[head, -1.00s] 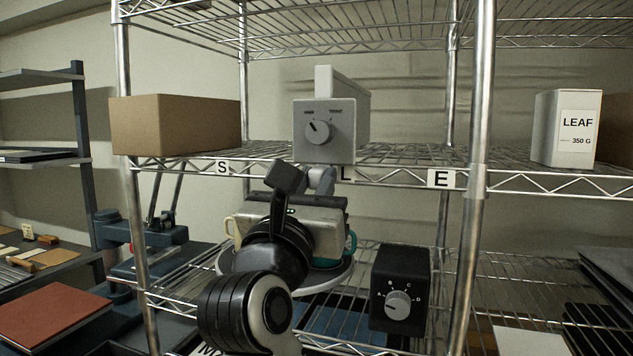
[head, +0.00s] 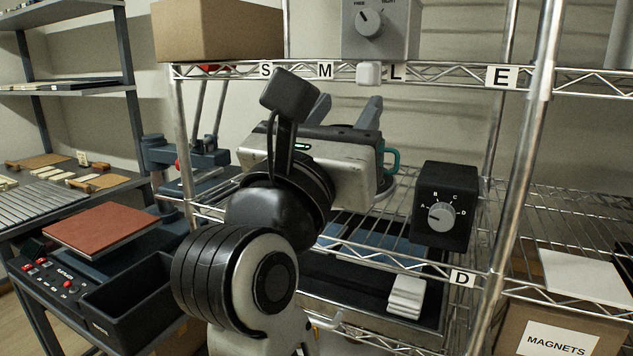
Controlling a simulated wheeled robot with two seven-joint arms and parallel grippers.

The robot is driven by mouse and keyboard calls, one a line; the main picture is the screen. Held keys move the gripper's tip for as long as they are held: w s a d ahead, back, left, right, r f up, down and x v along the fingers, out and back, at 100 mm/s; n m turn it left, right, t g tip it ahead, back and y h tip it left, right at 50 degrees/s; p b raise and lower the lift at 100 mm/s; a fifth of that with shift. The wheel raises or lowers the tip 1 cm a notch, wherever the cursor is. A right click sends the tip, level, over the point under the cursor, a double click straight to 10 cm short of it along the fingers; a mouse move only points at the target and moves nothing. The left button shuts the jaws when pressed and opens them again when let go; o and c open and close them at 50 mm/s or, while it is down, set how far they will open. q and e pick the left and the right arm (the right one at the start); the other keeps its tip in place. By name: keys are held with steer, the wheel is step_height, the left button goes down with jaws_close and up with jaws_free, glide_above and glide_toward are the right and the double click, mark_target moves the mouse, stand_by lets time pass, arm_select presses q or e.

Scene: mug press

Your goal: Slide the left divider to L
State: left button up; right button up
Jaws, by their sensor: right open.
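A small white sliding block (head: 368,73), which looks like the left divider, sits on the front rail of the upper shelf. It is between the M label (head: 325,71) and the L label (head: 397,73), closer to L. The S label (head: 265,69) is farther left. My right gripper (head: 346,110) is open, its two grey fingers pointing up just below the rail. The right finger is close under the block. I cannot tell whether they touch. Nothing shows between the fingers. My left gripper is not in view.
A cardboard box (head: 218,30) and a grey dial unit (head: 381,28) stand on the upper shelf. A teal mug (head: 391,160), partly hidden by my arm, and a black dial box (head: 444,205) are below. A ribbed white block (head: 407,297) lies lower.

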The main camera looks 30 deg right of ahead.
arm_select(q)
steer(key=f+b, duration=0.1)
steer(key=b, duration=0.1)
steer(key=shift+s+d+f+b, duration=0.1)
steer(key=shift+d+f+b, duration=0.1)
steer(key=shift+b, duration=0.2)
arm_select(e)
steer(key=v, duration=0.7)
steer(key=shift+s+a, duration=0.15)
steer(key=shift+a, duration=0.05)
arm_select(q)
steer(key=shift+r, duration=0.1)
arm_select(e)
steer(key=shift+f, duration=0.1)
